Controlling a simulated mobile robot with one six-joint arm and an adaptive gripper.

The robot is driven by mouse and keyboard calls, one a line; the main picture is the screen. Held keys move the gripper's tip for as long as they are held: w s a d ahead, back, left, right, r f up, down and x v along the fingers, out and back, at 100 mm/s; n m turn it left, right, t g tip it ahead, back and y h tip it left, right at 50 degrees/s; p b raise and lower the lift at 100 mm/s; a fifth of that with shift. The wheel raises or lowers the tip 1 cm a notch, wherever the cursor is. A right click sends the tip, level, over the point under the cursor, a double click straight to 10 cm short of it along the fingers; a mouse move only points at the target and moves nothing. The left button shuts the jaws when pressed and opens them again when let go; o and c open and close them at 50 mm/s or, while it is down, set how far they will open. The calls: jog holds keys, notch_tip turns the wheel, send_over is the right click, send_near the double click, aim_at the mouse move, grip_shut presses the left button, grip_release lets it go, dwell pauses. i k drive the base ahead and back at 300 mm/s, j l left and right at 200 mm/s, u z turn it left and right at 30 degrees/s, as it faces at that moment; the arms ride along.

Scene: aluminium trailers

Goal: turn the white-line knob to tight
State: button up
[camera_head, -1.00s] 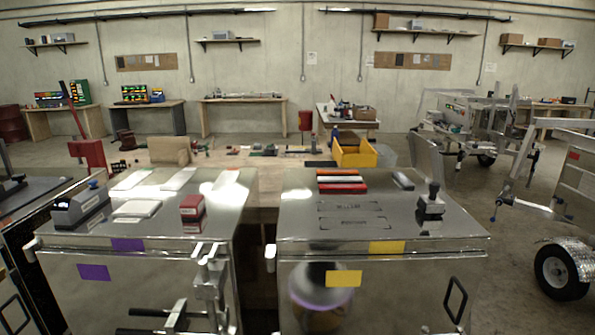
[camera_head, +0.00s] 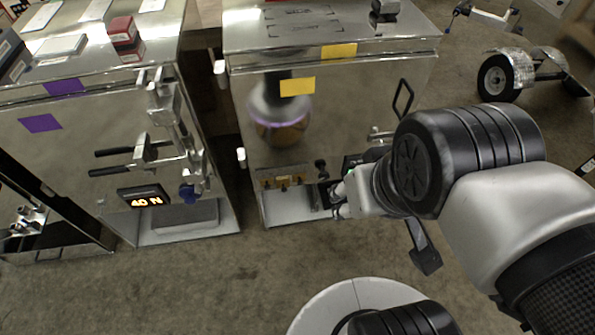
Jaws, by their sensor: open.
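My gripper (camera_head: 338,200) is in the camera_head view, at the lower front of the right metal cabinet (camera_head: 355,110). It is open, and its small fingertips point left. A dark part sits at or just behind the fingertips; whether they touch it I cannot tell. A small black knob (camera_head: 321,167) shows just above and left of the gripper. No white line can be made out on any knob at this size. My wrist and arm hide the cabinet's lower right front.
Yellow labels (camera_head: 298,87) mark the right cabinet. A trailer wheel (camera_head: 497,78) stands at upper right. Floor in front is clear.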

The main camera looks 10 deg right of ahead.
aim_at(322, 176)
jog(key=k+l, duration=0.1)
jog(key=l, duration=0.4)
jog(key=k+l, duration=0.1)
jog(key=l, duration=0.35)
jog(key=k+l, duration=0.15)
jog(key=l, duration=0.35)
